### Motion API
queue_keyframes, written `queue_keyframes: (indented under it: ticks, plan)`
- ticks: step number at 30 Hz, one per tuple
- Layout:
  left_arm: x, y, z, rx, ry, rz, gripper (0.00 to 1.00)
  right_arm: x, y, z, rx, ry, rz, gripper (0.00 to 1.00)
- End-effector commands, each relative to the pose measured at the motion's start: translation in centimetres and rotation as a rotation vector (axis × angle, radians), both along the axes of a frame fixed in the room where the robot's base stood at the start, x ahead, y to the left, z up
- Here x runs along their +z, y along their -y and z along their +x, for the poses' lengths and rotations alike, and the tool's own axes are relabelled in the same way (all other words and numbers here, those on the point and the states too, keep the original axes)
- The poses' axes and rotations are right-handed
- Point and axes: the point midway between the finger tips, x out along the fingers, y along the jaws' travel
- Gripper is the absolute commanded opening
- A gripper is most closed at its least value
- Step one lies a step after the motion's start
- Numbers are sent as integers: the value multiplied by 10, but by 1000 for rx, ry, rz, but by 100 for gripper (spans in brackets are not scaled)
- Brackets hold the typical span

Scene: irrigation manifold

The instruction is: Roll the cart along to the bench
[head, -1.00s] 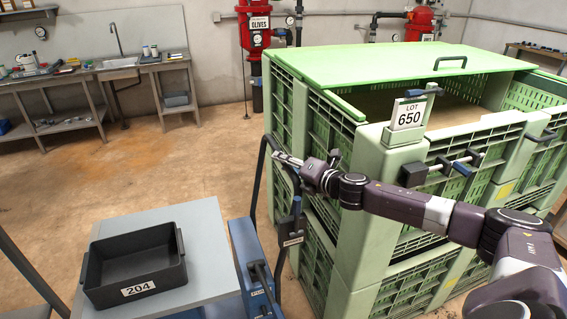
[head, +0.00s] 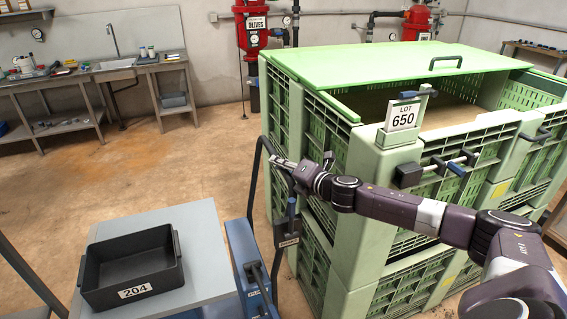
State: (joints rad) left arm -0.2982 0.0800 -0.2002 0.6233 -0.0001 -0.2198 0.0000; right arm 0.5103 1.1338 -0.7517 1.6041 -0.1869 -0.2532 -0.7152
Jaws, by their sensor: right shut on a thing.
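A blue cart (head: 242,253) with a tall black loop handle (head: 254,187) stands at the lower middle, left of the green crates. A small label hangs on its upright. My right gripper (head: 277,162) is at the upper part of the handle and shut on it; the arm reaches in from the right. The exact finger contact is small in this view. The workbench (head: 95,76) with a sink stands along the back left wall. My left gripper is not in view.
Stacked green crates (head: 345,200) with a LOT 650 tag (head: 402,116) fill the right. A grey table (head: 203,240) carries a black bin (head: 130,262) marked 204 at lower left. Red tanks (head: 250,35) stand behind. Open brown floor (head: 160,160) lies between cart and bench.

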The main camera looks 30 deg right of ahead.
Motion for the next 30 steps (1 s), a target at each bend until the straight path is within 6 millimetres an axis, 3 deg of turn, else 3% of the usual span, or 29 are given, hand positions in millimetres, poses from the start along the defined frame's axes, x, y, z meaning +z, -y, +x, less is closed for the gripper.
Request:
queue_keyframes:
  ticks: [1, 15, 30]
  plan:
    - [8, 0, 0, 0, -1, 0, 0, 4, -23, 2, 27, 3, 15, 0]
    - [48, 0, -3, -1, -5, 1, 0, 6, -148, 30, 39, 5, 19, 0]
    - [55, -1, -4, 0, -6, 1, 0, 4, -269, 61, 28, 6, 14, 0]
